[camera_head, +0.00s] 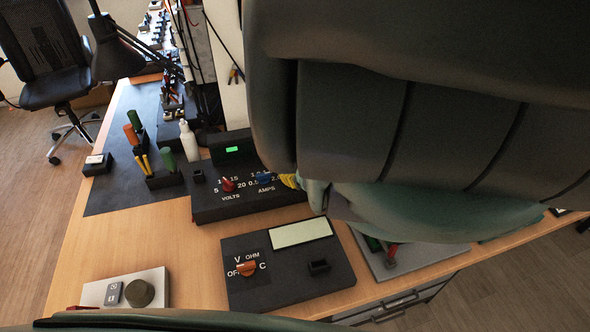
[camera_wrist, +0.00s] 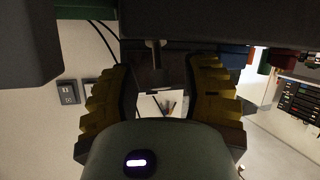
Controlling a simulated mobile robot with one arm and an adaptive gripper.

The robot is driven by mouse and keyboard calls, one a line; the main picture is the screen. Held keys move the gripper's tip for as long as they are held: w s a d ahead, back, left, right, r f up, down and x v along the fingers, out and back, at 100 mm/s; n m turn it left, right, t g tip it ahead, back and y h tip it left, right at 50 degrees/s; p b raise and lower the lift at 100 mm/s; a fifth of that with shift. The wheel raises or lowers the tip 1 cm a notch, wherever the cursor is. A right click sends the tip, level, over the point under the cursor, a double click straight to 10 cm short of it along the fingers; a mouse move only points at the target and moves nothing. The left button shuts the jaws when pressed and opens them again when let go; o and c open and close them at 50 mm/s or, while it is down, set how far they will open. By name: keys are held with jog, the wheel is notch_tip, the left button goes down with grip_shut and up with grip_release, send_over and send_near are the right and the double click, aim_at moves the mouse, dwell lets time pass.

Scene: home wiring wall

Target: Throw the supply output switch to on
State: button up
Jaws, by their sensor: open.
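The supply (camera_head: 215,205) is a black box with a lit green display, a red VOLTS knob (camera_head: 228,184) and a blue AMPS knob (camera_head: 265,178). My gripper (camera_head: 290,181) is just right of the AMPS knob; its yellow fingertips partly show. My arm hides the supply's right end, so no output switch shows in the head view. In the wrist view my gripper (camera_wrist: 158,78) is open, with ridged yellow fingers wide apart. A dark grey lever-like post (camera_wrist: 157,62) stands between them and looks like the switch; its position and any contact cannot be told. The blue knob (camera_wrist: 237,57) is right of the fingers.
A meter (camera_head: 285,270) with an orange dial lies in front of the supply. A white bottle (camera_head: 188,140) and a holder of screwdrivers (camera_head: 165,178) stand left of it. A grey panel with a round knob (camera_head: 140,293) is at the front left. Bare wood lies between.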

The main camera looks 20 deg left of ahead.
grip_shut()
dwell(0.3)
dwell(0.4)
jog(key=shift+w+a+r+m+g+h+b, duration=0.15)
jog(key=shift+w+g+h+b, duration=0.15)
jog(key=shift+g+h, duration=0.3)
jog(key=shift+w+a+m+g+h+b, duration=0.1)
jog(key=shift+w+m+g+h+b, duration=0.1)
jog(key=shift+g+h+b, duration=0.4)
jog(key=shift+w+g, duration=0.1)
jog(key=shift+g, duration=0.2)
jog(key=shift+w+a+g+h+b, duration=0.1)
jog(key=shift+a+g+h+b, duration=0.05)
jog(key=shift+g+h+b, duration=0.3)
jog(key=shift+w+a+g+h+b, duration=0.25)
jog(key=shift+g+b, duration=0.2)
jog(key=shift+b, duration=0.35)
